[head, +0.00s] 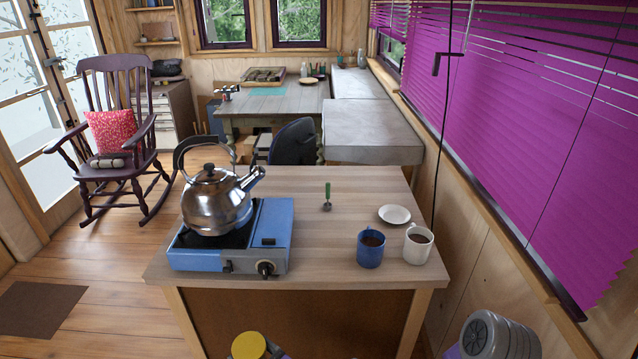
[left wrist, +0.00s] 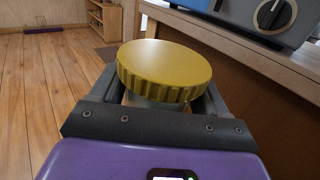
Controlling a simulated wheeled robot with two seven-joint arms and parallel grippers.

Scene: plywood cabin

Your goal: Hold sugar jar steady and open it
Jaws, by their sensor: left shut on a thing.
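The sugar jar shows mostly as its ribbed yellow lid (left wrist: 165,70), which sits on top of the jar. A small strip of pale jar body (left wrist: 155,102) shows under the lid in the left wrist view. My left gripper (left wrist: 165,106) is shut on the jar body below the lid, one finger on each side. In the head view the yellow lid (head: 248,346) is at the bottom edge, in front of the counter, and the jar below it is cut off. My right gripper is not in view; only part of my right arm shows at the bottom right.
The wooden counter (head: 340,235) holds a blue stove (head: 275,225) with a steel kettle (head: 215,205), a green-handled spoon (head: 327,198), a small white plate (head: 394,214), a blue mug (head: 370,250) and a white mug (head: 417,245). The counter's front edge is close to the jar.

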